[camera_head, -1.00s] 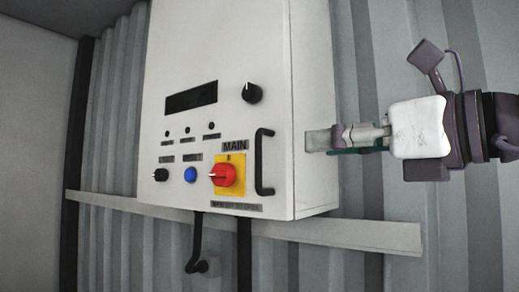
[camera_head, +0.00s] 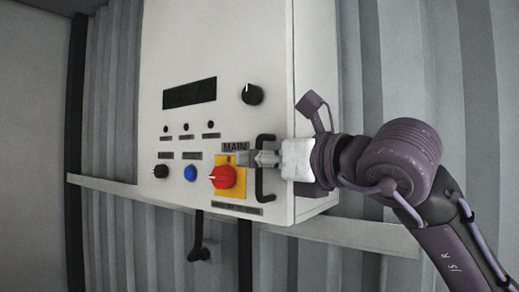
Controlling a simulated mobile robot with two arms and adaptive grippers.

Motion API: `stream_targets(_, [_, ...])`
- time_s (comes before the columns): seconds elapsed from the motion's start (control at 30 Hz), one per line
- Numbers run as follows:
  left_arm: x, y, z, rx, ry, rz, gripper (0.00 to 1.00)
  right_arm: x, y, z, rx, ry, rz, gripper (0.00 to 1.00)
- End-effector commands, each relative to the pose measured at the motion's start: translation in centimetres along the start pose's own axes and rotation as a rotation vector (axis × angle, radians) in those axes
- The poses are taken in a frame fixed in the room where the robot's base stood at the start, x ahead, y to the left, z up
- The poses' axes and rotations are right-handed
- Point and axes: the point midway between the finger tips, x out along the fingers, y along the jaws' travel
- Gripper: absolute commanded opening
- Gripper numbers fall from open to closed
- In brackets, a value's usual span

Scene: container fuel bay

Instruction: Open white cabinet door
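The white cabinet (camera_head: 230,50) hangs on the corrugated wall, and its door looks closed. A black vertical bar handle (camera_head: 260,187) is on the right side of its front. My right gripper (camera_head: 250,158) comes in from the right and its fingers lie across the upper part of the handle, pointing left towards the MAIN label. The fingers are seen side-on and small, so I cannot tell whether they are open or shut, or whether they touch the handle. My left gripper is not in view.
A red rotary switch (camera_head: 224,177) on a yellow plate sits just left of and below my fingertips. A blue button (camera_head: 190,173) and black knobs (camera_head: 252,94) are also on the front.

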Motion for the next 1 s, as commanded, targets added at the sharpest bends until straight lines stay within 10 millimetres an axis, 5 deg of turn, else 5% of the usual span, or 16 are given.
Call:
stream_targets(0.23, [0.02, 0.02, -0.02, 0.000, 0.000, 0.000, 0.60, 0.06, 0.01, -0.06, 0.000, 0.000, 0.000, 0.36])
stream_targets(0.47, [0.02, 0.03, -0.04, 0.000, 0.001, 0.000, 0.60, 0.03, 0.00, -0.04, 0.000, 0.000, 0.000, 0.00])
stream_targets(1.0, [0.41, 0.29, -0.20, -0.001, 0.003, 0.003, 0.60, -0.09, 0.08, -0.14, 0.001, 0.000, 0.001, 0.00])
